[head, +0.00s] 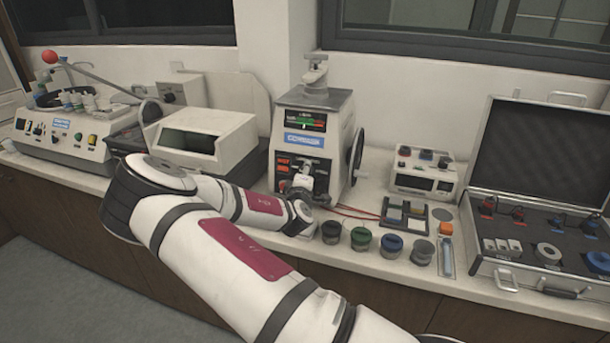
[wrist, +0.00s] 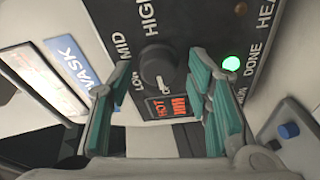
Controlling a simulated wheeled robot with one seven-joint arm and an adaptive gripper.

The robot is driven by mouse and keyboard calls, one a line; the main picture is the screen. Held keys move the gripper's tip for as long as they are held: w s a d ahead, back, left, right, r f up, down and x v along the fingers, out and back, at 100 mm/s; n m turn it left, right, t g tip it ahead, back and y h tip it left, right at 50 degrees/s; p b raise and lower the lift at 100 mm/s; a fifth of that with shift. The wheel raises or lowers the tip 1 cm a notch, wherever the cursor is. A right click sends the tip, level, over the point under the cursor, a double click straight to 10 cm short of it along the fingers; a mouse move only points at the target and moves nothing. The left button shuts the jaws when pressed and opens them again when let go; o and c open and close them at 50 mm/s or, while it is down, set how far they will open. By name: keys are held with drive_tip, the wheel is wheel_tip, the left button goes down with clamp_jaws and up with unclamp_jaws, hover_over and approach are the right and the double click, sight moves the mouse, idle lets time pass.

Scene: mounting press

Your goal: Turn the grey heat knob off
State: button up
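The dark grey heat knob (wrist: 157,66) is on the black front panel of the mounting press (head: 314,110). LOW, MID and HIGH are printed around it in the wrist view. A small pale mark shows on the knob's lower edge, near but not at LOW. My gripper (wrist: 163,92) is open, with one teal-padded finger on each side of the knob; no contact is visible. In the head view my gripper (head: 305,182) is at the press's lower front and hides the knob.
A red-orange HOT display (wrist: 166,107) is lit beside the knob, and a green lamp (wrist: 231,63) glows by DONE. The press's handwheel (head: 356,158) sticks out at its right. Several jars, including a green one (head: 361,239), line the bench front; an open case (head: 540,170) stands right.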

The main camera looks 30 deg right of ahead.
drive_tip(key=v, duration=1.2)
idle(0.6)
